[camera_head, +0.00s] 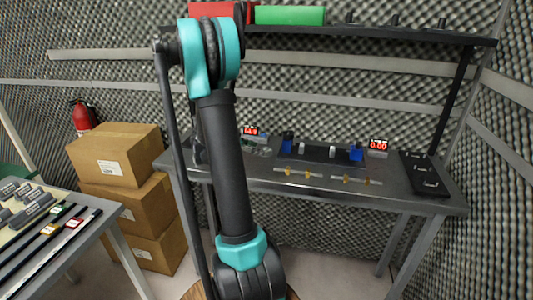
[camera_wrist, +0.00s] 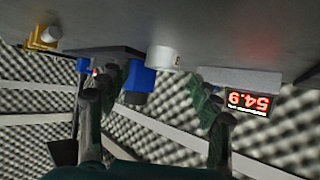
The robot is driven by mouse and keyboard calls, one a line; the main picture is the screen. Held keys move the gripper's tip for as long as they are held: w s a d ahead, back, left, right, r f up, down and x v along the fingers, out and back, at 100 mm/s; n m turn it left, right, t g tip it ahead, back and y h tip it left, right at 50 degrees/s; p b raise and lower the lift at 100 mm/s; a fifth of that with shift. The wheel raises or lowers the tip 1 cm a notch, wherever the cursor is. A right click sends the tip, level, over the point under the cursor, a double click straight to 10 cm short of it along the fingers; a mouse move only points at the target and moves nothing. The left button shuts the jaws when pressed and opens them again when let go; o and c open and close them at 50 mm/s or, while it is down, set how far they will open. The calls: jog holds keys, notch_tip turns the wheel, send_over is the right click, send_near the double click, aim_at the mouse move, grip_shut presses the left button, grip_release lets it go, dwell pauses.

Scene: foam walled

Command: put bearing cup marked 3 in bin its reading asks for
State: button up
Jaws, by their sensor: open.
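A small white cylinder (camera_wrist: 162,57), perhaps a bearing cup, shows upside down in the wrist view near the blue block (camera_wrist: 139,82); I can read no number on it. Small pale pieces (camera_head: 302,148) stand on the dark fixture (camera_head: 320,155) on the bench in the head view. A red-lit display (camera_wrist: 247,103) shows inverted digits, apparently 54.9; a left display (camera_head: 249,131) in the head view is too small to read surely. The right display (camera_head: 378,145) reads 0.00. My gripper (camera_wrist: 158,118) is open with nothing between its fingers. Which bin is which is unclear.
The grey bench (camera_head: 400,195) carries yellow-tipped parts (camera_head: 313,174) at its front and a black tray (camera_head: 425,175) at right. A shelf (camera_head: 370,35) hangs above. Left are a table (camera_head: 95,215) with labelled grey blocks (camera_head: 28,200), and stacked boxes (camera_head: 115,155).

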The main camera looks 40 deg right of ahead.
aim_at(269, 149)
jog(key=x, duration=0.3)
jog(key=shift+w+d, duration=0.1)
jog(key=shift+d, duration=0.35)
jog(key=c, duration=1.4)
